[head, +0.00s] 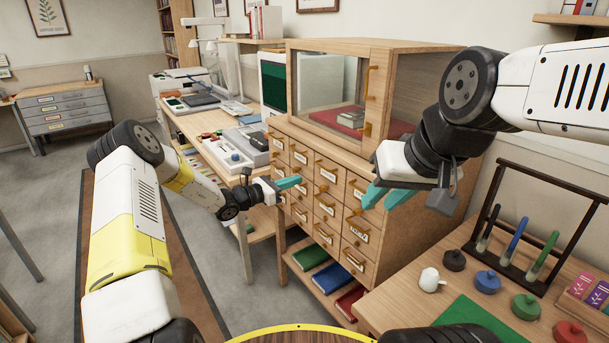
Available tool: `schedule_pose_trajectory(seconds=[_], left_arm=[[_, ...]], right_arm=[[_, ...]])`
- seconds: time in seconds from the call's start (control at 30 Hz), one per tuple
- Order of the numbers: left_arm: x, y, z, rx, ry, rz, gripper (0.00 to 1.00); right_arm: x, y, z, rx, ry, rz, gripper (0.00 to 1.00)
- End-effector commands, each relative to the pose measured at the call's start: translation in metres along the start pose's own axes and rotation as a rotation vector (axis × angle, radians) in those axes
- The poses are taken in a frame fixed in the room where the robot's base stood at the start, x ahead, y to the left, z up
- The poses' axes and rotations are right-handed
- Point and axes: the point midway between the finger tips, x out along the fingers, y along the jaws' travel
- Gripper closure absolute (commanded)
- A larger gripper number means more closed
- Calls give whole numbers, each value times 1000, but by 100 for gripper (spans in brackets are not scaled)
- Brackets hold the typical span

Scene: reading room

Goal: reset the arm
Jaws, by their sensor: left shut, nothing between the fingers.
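My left gripper (288,184) has teal fingertips and reaches in from the left. It is shut and empty, in front of the wooden drawer cabinet's left side. My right gripper (383,198) comes in from the right and hangs in front of the cabinet's right part. Its two teal fingers point down and to the left with a gap between them, and nothing shows in them. The wooden cabinet (395,252) has several labelled drawers and a glass-fronted case (325,91) on top. Whether either gripper touches the cabinet is hard to tell.
A side table at lower right holds a green mat (475,318), a small white pot (430,280), several round lidded pieces and a dark rack (515,270) with coloured tubes. A workbench (213,122) with trays stands at left. Books (332,280) lie on the cabinet's low shelf.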

Motion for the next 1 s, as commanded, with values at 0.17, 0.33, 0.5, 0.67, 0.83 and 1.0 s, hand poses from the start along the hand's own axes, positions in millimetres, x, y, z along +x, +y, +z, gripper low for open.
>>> schedule_pose_trajectory(seconds=[0.17,0.33,0.5,0.67,0.83,1.0], left_arm=[[-38,0,0,-1,1,1,100],[-57,0,0,0,0,0,100],[-61,-13,13,57,24,-47,100],[-61,-60,55,275,117,-214,100],[-81,-125,98,585,250,-434,100],[-116,-177,132,892,376,-624,100]], right_arm=[[0,0,0,0,0,0,72],[0,0,0,0,0,0,72],[0,0,0,0,0,0,72],[0,0,0,0,0,0,72],[0,0,0,0,0,0,72],[0,0,0,0,0,0,72]])
